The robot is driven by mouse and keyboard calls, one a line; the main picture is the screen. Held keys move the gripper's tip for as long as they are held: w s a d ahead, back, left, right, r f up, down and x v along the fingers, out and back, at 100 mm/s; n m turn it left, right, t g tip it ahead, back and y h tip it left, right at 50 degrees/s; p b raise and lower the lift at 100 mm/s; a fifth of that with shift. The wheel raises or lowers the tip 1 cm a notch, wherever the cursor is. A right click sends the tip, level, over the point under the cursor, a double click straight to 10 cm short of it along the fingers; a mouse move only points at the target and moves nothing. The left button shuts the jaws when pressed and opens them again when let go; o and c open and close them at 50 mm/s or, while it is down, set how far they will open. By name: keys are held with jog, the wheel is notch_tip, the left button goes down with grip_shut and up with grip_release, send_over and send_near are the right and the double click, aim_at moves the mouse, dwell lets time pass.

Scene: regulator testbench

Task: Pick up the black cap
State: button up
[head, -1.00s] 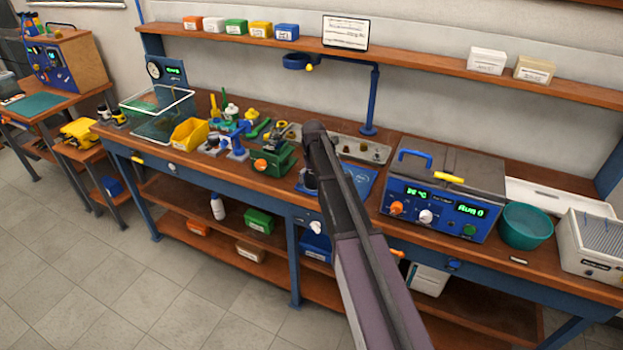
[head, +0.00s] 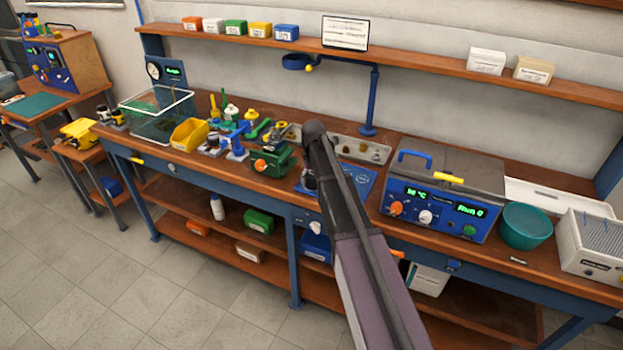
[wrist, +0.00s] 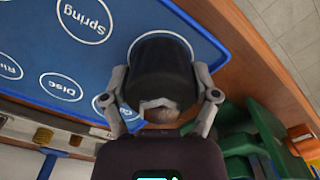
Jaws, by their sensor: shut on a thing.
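The black cap (wrist: 160,68) shows large in the wrist view, between the two fingers of my gripper (wrist: 163,88). The fingers are shut on its sides. It is at a white circle near the edge of the blue mat (wrist: 125,30); I cannot tell whether it touches the mat. In the head view, my arm hides most of the cap and the gripper, and part of the blue mat (head: 360,187) shows beside the arm.
A green vise (head: 275,162) stands left of the mat, close to my gripper. A metal tray (head: 362,150) with small parts lies behind it. The blue-fronted bath unit (head: 435,205) stands to the right. The floor in front is clear.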

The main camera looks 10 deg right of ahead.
jog(key=shift+r, duration=0.2)
notch_tip(320, 180, up, 4)
jog(key=p, duration=0.4)
jog(key=shift+f, duration=0.15)
jog(key=s+a, duration=0.1)
jog(key=s, duration=0.4)
jog(key=s+a, duration=0.1)
jog(key=s, duration=0.4)
jog(key=s+a+p, duration=0.1)
jog(key=s, duration=0.4)
jog(key=shift+s+r, duration=0.4)
